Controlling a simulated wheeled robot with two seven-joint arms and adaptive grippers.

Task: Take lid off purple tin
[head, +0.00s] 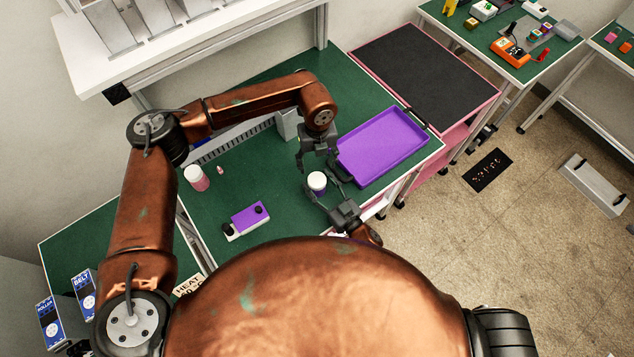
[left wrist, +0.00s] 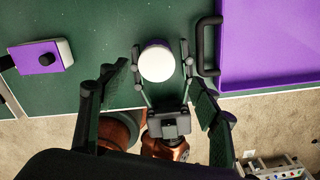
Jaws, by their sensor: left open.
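The purple tin (head: 318,191) stands upright on the green bench top, with its round white lid (head: 316,181) on. The lid also shows from above in the left wrist view (left wrist: 156,64), with a sliver of purple body behind it. My left gripper (head: 318,160) is open, pointing down above and slightly behind the tin, and holds nothing. My right gripper (head: 323,178) comes in low from the front, its fingers on either side of the tin. In the left wrist view a gap shows between the lid and its right-hand finger (left wrist: 188,62), so it looks open.
A purple tray (head: 385,147) with a dark handle lies close on the right. A purple-topped box with black knobs (head: 248,218) sits front left. A white-lidded pink jar (head: 196,178) stands farther left. A grey block (head: 288,124) is behind.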

